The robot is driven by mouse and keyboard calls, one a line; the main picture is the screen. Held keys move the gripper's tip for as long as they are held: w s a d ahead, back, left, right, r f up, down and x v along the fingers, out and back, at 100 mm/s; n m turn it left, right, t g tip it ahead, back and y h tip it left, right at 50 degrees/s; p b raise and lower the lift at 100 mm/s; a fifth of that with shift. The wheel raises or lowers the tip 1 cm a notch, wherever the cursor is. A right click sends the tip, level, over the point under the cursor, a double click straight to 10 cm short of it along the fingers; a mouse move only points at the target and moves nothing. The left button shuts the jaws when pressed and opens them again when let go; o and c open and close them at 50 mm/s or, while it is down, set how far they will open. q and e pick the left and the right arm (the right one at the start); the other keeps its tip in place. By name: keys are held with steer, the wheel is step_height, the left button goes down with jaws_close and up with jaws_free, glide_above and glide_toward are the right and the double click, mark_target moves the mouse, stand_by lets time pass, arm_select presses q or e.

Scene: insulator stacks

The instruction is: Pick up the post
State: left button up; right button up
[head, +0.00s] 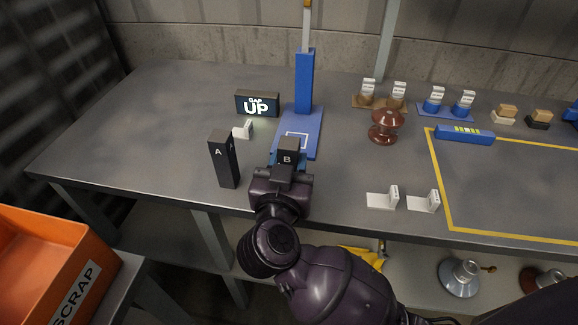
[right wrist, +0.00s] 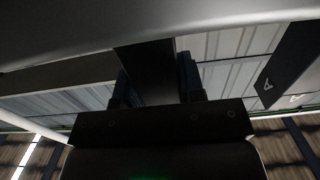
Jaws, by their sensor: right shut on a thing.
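Two dark posts stand near the front left of the grey table. Post A (head: 222,162) is upright and free, left of my right gripper; it also shows at the right of the right wrist view (right wrist: 285,72). My right gripper (head: 284,176) is shut on post B (head: 289,157), whose lettered top shows above the jaws. In the right wrist view, the dark post (right wrist: 147,72) sits between the two fingers (right wrist: 155,90). Its lower part is hidden, so I cannot tell whether it touches the table. My left gripper is not in view.
A brown insulator (head: 386,126) and white L-shaped pieces (head: 384,198) are to the right. An orange scrap bin (head: 45,262) is front left.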

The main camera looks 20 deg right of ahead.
mark_target(290, 143)
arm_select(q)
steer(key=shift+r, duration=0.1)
arm_select(e)
steer(key=shift+r, duration=0.1)
step_height(290, 143, up, 9)
steer(key=p, duration=0.4)
steer(key=shift+r, duration=0.5)
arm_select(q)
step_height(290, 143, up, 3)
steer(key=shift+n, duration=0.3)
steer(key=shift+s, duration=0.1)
arm_select(e)
steer(key=shift+s+f, duration=0.1)
